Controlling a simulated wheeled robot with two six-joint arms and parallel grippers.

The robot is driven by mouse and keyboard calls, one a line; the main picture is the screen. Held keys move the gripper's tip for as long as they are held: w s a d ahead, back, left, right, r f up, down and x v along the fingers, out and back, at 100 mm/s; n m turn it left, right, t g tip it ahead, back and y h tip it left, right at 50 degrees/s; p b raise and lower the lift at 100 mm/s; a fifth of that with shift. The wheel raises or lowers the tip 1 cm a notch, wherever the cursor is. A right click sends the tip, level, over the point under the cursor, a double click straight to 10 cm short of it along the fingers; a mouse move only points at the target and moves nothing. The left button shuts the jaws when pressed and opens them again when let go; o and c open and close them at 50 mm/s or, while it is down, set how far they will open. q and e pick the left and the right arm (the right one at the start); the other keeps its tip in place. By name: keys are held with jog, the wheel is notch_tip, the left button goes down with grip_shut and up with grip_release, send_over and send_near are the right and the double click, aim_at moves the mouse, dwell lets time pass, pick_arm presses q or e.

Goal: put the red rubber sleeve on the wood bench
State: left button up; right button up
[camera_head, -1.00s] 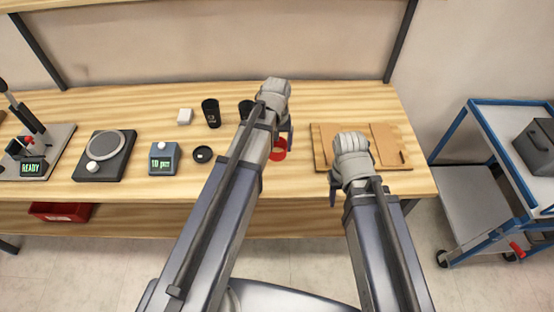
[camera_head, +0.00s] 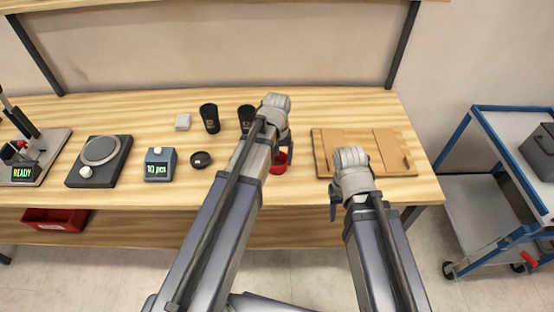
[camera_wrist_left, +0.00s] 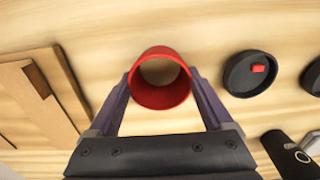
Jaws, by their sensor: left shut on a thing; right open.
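The red rubber sleeve (camera_head: 279,163) is a short open ring on the wood bench (camera_head: 230,190), near its front edge. In the left wrist view the sleeve (camera_wrist_left: 160,79) sits between the two fingers of my left gripper (camera_wrist_left: 160,92), which is shut on it. Wood shows through the ring, and I cannot tell whether its bottom touches the bench. In the head view my left gripper (camera_head: 284,150) partly hides the sleeve. My right gripper (camera_head: 336,195) is open and empty, over the bench's front edge at the right.
Black tumblers (camera_head: 210,118) (camera_head: 246,117), a black lid (camera_head: 201,159), a counter (camera_head: 160,163) and a round scale (camera_head: 101,160) stand to the left. A wooden tray (camera_head: 320,150) lies to the right.

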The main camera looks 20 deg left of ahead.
pick_arm(q)
jog(key=o, duration=1.2)
jog(key=shift+f, duration=0.1)
jog(key=shift+o, duration=0.2)
notch_tip(320, 180, up, 12)
jog(key=r+p, duration=0.1)
jog(key=p, duration=1.2)
jog(key=s+d+m+y, duration=0.1)
jog(key=s+d+m, duration=0.6)
jog(key=s+d, duration=0.3)
jog(key=s, duration=0.4)
jog(key=shift+s+d+f+b, duration=0.15)
jog(key=shift+d+f+b, duration=0.1)
jog(key=shift+b, duration=0.05)
